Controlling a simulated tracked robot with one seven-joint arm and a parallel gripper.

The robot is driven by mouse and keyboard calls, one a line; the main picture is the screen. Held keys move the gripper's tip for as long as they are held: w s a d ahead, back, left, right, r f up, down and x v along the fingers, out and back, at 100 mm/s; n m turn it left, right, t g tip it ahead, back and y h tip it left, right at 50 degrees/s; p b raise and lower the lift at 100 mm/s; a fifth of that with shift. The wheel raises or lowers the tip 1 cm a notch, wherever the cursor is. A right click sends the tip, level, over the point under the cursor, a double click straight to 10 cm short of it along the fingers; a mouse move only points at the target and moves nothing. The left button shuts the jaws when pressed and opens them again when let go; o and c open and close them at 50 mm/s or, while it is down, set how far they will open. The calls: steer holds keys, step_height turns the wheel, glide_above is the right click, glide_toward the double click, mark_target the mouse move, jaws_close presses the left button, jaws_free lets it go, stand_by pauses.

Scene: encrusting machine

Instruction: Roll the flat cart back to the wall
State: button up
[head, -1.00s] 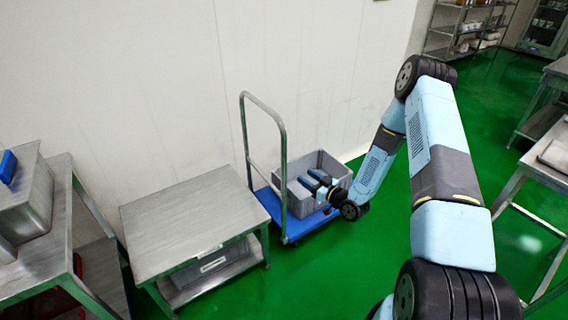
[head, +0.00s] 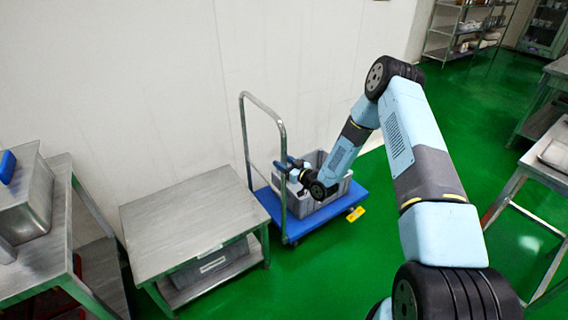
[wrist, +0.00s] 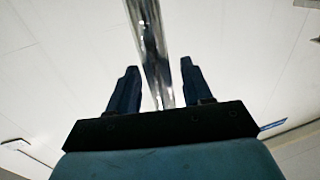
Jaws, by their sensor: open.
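The flat cart has a blue deck (head: 340,207) and a tall metal push handle (head: 262,107) at its left end. It stands close to the white wall, with a grey crate (head: 338,192) on the deck. My gripper (head: 286,163) is at the right upright of the handle, above the crate's left end. In the wrist view my open gripper (wrist: 156,82) has the shiny handle upright (wrist: 151,50) between its two dark fingers, with gaps at the sides. I cannot tell how deep the upright sits between them. My arm hides part of the crate.
A low steel table (head: 190,215) stands left of the cart, close to the handle. A steel bench (head: 40,250) is farther left. Another steel table (head: 540,170) stands at the right. Green floor (head: 400,200) is free right of the cart. A yellow tag (head: 355,214) shows at the deck's front edge.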

steer(key=shift+c, duration=0.5)
jaws_close()
steer(key=shift+w, duration=0.1)
